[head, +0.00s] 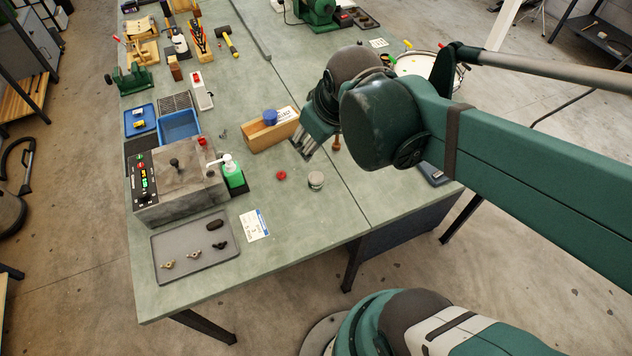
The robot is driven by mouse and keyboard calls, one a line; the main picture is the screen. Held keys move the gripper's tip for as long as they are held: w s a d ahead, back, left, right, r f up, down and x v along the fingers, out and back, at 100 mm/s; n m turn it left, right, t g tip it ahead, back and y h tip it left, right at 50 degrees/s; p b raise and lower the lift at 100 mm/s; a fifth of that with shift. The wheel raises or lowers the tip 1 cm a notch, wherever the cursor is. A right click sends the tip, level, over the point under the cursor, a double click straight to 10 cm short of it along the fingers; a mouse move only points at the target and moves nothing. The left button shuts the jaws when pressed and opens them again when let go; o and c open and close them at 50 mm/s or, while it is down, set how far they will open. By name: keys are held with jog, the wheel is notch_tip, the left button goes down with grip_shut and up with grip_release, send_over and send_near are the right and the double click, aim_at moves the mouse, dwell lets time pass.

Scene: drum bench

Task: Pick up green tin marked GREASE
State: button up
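A small round tin (316,181) with a pale grey top and a darker side stands on the bench near its front, right of a red cap-like piece (281,175). Its marking is too small to read, so I cannot tell if it is the GREASE tin.
A wooden box (259,138) with a blue round item (270,117) is close left of my gripper. A grey control box (172,188), a grey tray (168,243) with small fittings, and a label card (254,225) lie left. Bench around the tin is clear.

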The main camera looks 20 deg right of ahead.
jog(key=w+d+f+n+g+b, duration=0.25)
jog(key=w+f+n, duration=0.35)
jog(key=f, duration=0.4)
jog(key=n+g+b, duration=0.2)
jog(key=n+g, duration=0.1)
jog(key=n, duration=0.3)
send_over(317, 176)
notch_tip(317, 176, down, 13)
jog(key=shift+a+r, duration=0.1)
jog(key=shift+f+b, duration=0.3)
jog(key=shift+f, duration=0.4)
jog(key=shift+f, duration=1.3)
jog(key=shift+f+b, duration=0.55)
jog(key=shift+f, duration=2.05)
jog(key=shift+c, duration=0.3)
jog(key=c, duration=1)
